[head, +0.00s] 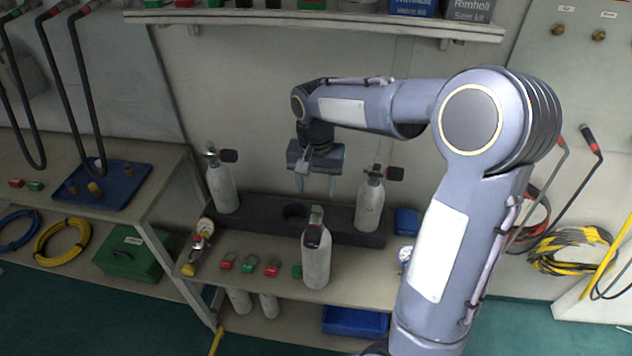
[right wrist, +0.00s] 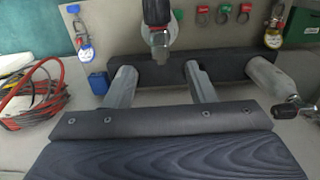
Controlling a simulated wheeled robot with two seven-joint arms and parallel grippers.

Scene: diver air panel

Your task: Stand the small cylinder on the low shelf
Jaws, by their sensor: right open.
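A grey-white cylinder (head: 316,262) with a dark valve stands upright on the bench, in front of the black rack (head: 265,222). Two similar cylinders stand in the rack, one at its left end (head: 221,188) and one at its right end (head: 369,207). The low shelf (head: 290,328) under the bench holds two light cylinders (head: 240,301), partly hidden by the bench top. My right gripper (head: 316,182) is open and empty, pointing down above the rack, between the two racked cylinders. Its spread fingers also show in the right wrist view (right wrist: 161,85). My left gripper is out of view.
Red and green padlocks (head: 250,263) and a gauge (head: 205,226) lie on the bench left of the front cylinder. A blue bin (head: 355,321) sits at the right of the low shelf. An upper shelf (head: 330,24) runs along the wall behind my arm.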

